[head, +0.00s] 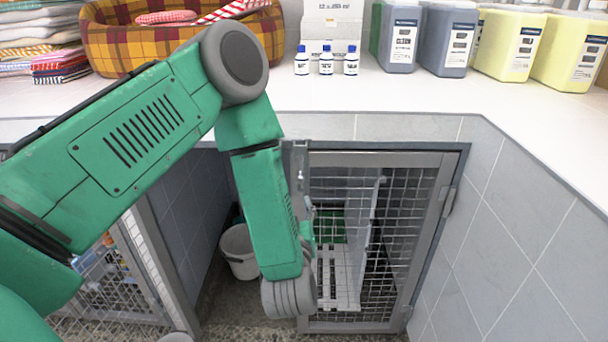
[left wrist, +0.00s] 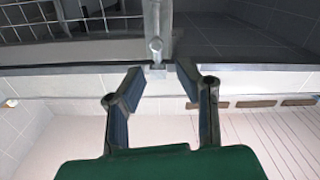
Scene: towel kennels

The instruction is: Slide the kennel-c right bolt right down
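A mesh kennel door (head: 432,225) in a grey frame stands under the counter in the head view. A metal bolt (head: 299,178) sits on the upright at its upper left. In the left wrist view, a bolt with a round knob (left wrist: 156,45) shows on a grey post. My left gripper (left wrist: 160,70) is open and empty, its two fingers on either side of the post's end, just short of the knob. I cannot tell whether they touch it. My right gripper is not in view.
A white bucket (head: 238,252) stands on the floor left of my forearm. Another mesh door (head: 125,275) is at lower left. The counter (head: 400,97) above holds a plaid pet bed (head: 120,48), folded towels (head: 62,65), small bottles (head: 326,62) and several jugs (head: 510,45).

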